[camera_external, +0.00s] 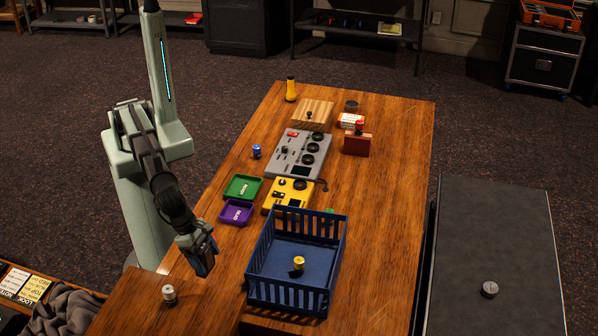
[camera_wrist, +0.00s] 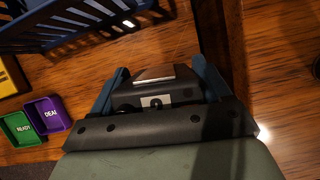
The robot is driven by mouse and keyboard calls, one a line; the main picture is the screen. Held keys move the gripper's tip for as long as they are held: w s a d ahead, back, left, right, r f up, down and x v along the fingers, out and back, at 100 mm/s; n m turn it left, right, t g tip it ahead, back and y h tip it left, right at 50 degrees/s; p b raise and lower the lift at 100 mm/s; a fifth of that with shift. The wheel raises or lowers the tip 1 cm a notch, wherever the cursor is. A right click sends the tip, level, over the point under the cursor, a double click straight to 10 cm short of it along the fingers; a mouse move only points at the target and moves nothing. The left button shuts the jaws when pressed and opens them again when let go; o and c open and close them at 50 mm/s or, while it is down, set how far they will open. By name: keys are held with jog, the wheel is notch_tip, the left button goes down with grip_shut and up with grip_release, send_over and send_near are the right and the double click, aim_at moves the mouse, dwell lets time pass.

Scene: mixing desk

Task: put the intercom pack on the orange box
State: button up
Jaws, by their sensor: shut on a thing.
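My gripper (camera_external: 203,262) hangs over the near left part of the wooden desk, left of the blue crate, pointing down. In the wrist view its two blue fingers (camera_wrist: 158,88) are closed on the sides of a dark block with a pale strip and a small light plate, which looks like the intercom pack (camera_wrist: 157,76). In the external view the pack is mostly hidden by the gripper. A small box with orange sides and a white top (camera_external: 350,120) stands at the far right of the desk. An open orange case (camera_external: 549,14) sits on a black cabinet at the back right.
The blue slatted crate (camera_external: 257,255) holds a yellow-topped knob. Purple (camera_external: 237,212) and green (camera_external: 243,187) trays, a yellow device (camera_external: 288,196) and a grey mixer (camera_external: 300,153) lie beyond. A red block (camera_external: 357,144) stands near the orange-sided box. The desk's right strip is clear.

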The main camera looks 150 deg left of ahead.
notch_tip(320, 180, up, 10)
jog(key=shift+w+r, duration=0.1)
jog(key=s+a+n+g+y, duration=0.15)
jog(key=a+n, duration=0.25)
jog(key=a, duration=2.1)
jog(key=s+a+n+g, duration=0.1)
jog(key=s+a+n, duration=0.3)
jog(key=a, duration=0.9)
jog(key=s+a+n+g, duration=0.1)
jog(key=s+a, duration=0.5)
jog(key=a, duration=0.6)
jog(key=n+g+h, duration=0.1)
jog(key=n+g, duration=0.2)
jog(key=n, duration=0.7)
send_over(351, 117)
notch_tip(351, 117, down, 5)
jog(key=shift+w+f, duration=0.15)
jog(key=shift+f, duration=5.15)
jog(key=shift+f, duration=0.15)
